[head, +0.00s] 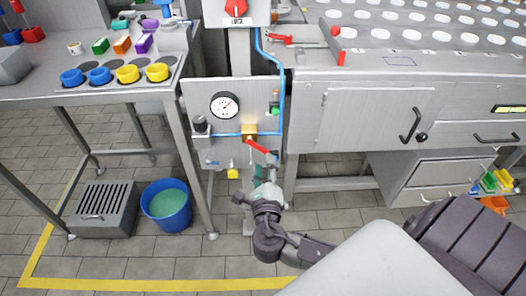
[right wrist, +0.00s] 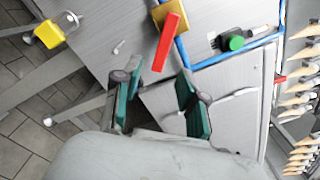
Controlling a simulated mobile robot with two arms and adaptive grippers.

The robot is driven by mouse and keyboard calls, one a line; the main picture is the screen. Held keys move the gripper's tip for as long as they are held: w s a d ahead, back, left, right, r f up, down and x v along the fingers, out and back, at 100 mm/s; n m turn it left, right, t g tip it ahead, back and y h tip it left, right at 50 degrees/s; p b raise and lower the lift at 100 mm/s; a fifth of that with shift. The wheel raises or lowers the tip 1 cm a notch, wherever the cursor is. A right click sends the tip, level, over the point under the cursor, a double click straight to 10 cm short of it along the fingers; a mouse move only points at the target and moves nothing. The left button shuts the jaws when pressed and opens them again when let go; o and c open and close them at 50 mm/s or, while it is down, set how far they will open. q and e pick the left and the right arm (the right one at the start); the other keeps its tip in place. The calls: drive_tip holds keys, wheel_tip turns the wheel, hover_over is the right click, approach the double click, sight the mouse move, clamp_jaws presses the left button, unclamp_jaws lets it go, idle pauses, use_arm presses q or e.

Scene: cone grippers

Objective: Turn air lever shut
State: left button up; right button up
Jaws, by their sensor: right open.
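The red air lever (head: 257,146) sits on a brass valve (head: 249,131) in the blue air line, on the grey panel below the gauge. It slants down to the right in the head view. In the right wrist view the red lever (right wrist: 167,43) hangs at a slant from the brass valve (right wrist: 170,13), beyond the fingertips. My right gripper (head: 266,176) is just below the lever in the head view. In the right wrist view its teal fingers (right wrist: 158,84) are apart with nothing between them. I see no contact with the lever. My left gripper is not in view.
A gauge (head: 225,105) and a yellow padlock (head: 233,173) are on or near the panel. A table with colored rings (head: 128,73) stands left, a blue bucket (head: 166,204) below. A cabinet (head: 365,115) is at right.

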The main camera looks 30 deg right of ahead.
sight(263, 151)
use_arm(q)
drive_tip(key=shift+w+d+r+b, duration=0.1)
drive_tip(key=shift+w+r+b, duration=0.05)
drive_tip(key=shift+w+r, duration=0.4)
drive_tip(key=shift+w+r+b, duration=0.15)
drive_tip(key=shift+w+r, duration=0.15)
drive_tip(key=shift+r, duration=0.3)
use_arm(e)
drive_tip(key=x, duration=0.6)
drive_tip(key=shift+w+d, duration=0.1)
drive_tip(key=shift+w, duration=0.05)
drive_tip(key=shift+c, duration=0.2)
clamp_jaws()
